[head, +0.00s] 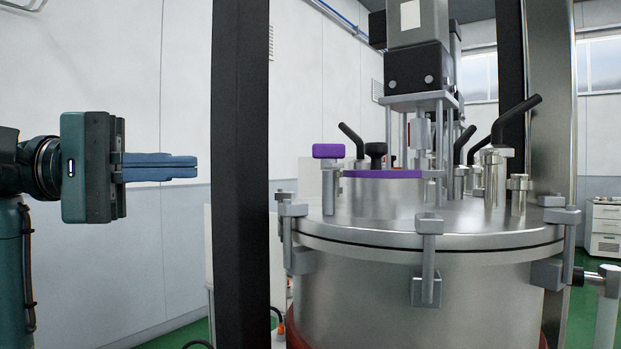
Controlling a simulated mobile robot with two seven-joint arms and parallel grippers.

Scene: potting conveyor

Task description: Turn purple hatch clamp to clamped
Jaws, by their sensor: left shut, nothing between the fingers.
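The purple hatch clamp (328,151) has a purple block on top of a grey post, at the left of a small round hatch. The hatch has a purple ring (382,174) and sits on the lid of a large steel vessel (420,300). Whether the clamp is clamped cannot be told from this view. My left gripper (197,166) is at the left, its blue fingers shut and empty, pointing right toward the clamp. It is well apart from the clamp, with a dark upright post between them in the picture. My right gripper is not in view.
The dark upright post (240,200) stands between my left gripper and the vessel. Grey lid clamps (429,258) sit around the vessel rim. Black handles (517,117) and a motor column (418,65) rise above the lid. A white drawer cabinet (606,228) stands at the far right.

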